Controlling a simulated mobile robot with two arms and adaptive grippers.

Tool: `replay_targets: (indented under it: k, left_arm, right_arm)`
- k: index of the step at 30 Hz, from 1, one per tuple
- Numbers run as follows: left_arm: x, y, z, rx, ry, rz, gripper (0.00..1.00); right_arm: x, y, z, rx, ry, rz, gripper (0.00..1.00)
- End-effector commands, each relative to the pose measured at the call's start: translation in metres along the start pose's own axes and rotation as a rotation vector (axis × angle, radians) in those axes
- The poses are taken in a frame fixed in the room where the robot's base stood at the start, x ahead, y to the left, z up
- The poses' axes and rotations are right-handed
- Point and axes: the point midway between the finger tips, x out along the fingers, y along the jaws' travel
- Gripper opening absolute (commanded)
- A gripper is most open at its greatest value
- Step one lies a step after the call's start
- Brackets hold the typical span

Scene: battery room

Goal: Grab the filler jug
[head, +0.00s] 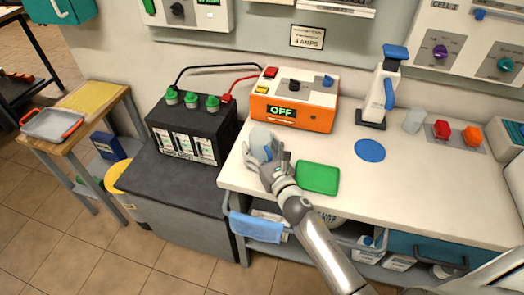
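A tall white jug-like thing (382,92) with a blue top and blue handle stands upright on a dark base toward the back of the white counter; it looks like the filler jug. The fingers are too unclear to judge.
A black battery (190,132) with green caps stands at left on a grey bench, cabled to the charger.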

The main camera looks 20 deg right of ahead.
Motion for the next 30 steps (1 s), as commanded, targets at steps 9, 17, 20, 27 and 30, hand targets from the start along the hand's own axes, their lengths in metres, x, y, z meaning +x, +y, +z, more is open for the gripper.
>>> replay_targets:
  k: [9, 17, 20, 27, 30]
  left_arm:
    - [0.0, 0.0, 0.0, 0.0, 0.0, 0.0, 0.4]
    - [0.0, 0.0, -0.003, 0.0, 0.004, 0.0, 0.4]
    - [-0.001, 0.0, -0.004, 0.0, 0.006, 0.0, 0.4]
    - [-0.006, 0.0, -0.006, 0.0, 0.008, 0.0, 0.4]
    - [-0.01, 0.0, -0.006, 0.0, 0.008, 0.0, 0.4]
  right_arm:
    - [0.0, 0.0, 0.0, 0.0, -0.001, 0.0, 0.31]
    - [0.0, 0.0, 0.002, 0.0, -0.001, 0.0, 0.31]
    - [0.0, 0.0, 0.004, -0.001, -0.002, 0.0, 0.31]
    - [0.0, 0.0, 0.019, -0.003, -0.002, 0.002, 0.31]
    - [0.0, 0.0, 0.029, -0.005, -0.003, 0.002, 0.31]
